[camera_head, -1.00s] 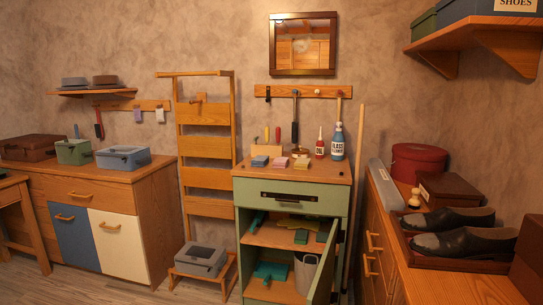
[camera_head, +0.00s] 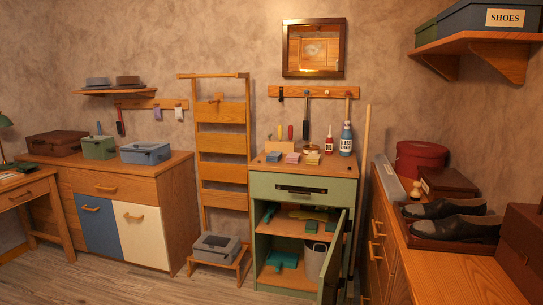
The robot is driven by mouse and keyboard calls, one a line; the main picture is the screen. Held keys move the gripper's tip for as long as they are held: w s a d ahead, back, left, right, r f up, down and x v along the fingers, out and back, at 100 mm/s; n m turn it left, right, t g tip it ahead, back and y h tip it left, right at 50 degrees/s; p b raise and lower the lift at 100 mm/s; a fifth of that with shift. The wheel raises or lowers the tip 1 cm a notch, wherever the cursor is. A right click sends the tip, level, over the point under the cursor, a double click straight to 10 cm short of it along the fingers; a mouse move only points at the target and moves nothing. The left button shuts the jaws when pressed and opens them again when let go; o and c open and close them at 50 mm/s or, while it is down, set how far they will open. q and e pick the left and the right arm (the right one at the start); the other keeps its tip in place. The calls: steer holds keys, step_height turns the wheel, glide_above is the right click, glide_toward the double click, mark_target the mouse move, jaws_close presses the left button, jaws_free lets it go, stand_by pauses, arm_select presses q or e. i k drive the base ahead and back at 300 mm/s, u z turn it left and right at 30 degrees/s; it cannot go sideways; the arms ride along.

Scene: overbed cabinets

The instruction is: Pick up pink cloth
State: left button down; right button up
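Three small folded cloths lie in a row on top of the green cabinet (camera_head: 262,185) in the middle of the view. Neither of my grippers shows in the head view, and nothing of mine touches the cloths.
The green cabinet's door (camera_head: 332,262) stands open toward me. A red bottle (camera_head: 329,144) and a glass cleaner bottle (camera_head: 346,139) stand behind the cloths. A right-hand counter (camera_head: 440,275) holds shoes (camera_head: 455,228). Floor (camera_head: 150,285) is clear at the front left.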

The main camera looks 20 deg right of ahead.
mark_target(293, 158)
steer(key=z, duration=0.2)
steer(key=i, duration=2.8)
steer(key=z, duration=0.8)
